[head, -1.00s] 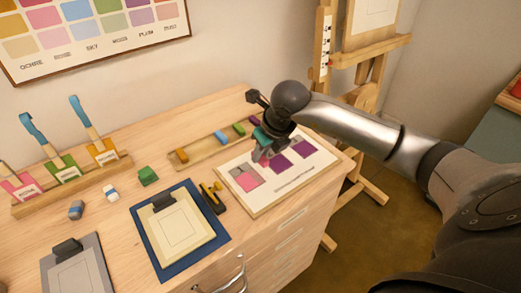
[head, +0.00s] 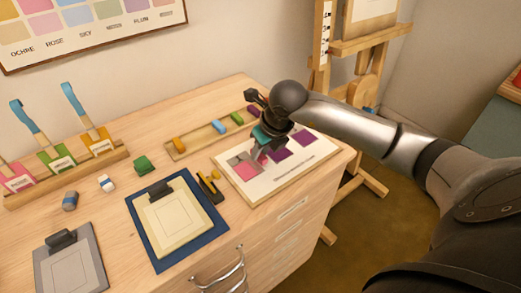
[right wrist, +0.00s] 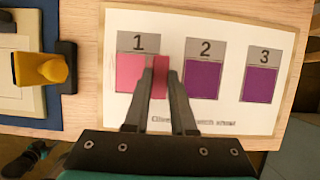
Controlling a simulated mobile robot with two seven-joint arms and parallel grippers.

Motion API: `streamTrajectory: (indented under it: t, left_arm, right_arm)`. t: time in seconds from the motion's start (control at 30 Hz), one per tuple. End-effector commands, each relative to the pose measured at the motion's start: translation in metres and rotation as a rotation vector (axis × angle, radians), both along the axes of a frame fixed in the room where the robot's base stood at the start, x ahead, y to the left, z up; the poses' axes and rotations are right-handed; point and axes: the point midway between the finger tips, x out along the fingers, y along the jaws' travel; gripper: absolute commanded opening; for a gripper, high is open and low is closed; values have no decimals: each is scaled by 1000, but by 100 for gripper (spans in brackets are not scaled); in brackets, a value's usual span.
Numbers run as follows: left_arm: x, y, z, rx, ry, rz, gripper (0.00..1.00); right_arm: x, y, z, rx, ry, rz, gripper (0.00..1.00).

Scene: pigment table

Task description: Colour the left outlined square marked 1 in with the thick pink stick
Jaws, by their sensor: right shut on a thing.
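A white practice sheet (head: 295,178) lies on a board at the table's right end. Its left square, marked 1 (right wrist: 130,70), has a grey label band on top and pink fill below; it also shows in the head view (head: 245,172). Squares 2 (right wrist: 202,80) and 3 (right wrist: 259,84) are filled purple. My right gripper (right wrist: 161,70) is shut on the thick pink stick (right wrist: 160,68), over the right part of square 1. The fingers and stick hide that part of the square. I cannot tell whether the stick touches the paper. My left gripper is out of view.
A wooden tray (head: 196,143) with several coloured sticks lies behind the sheet. A yellow and black tool (head: 209,187) and a clipboard on a blue mat (head: 153,245) lie to its left. A green block (head: 142,164) stands farther left. An easel (head: 367,65) stands beyond the table.

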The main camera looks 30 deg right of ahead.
Motion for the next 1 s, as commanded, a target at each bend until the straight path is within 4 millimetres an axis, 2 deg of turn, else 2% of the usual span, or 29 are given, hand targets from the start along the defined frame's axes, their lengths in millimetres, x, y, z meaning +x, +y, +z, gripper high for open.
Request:
streamTrajectory:
  t: [1.0]
  left_arm:
    - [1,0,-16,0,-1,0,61]
  right_arm:
    - [0,0,-18,-1,0,0,0]
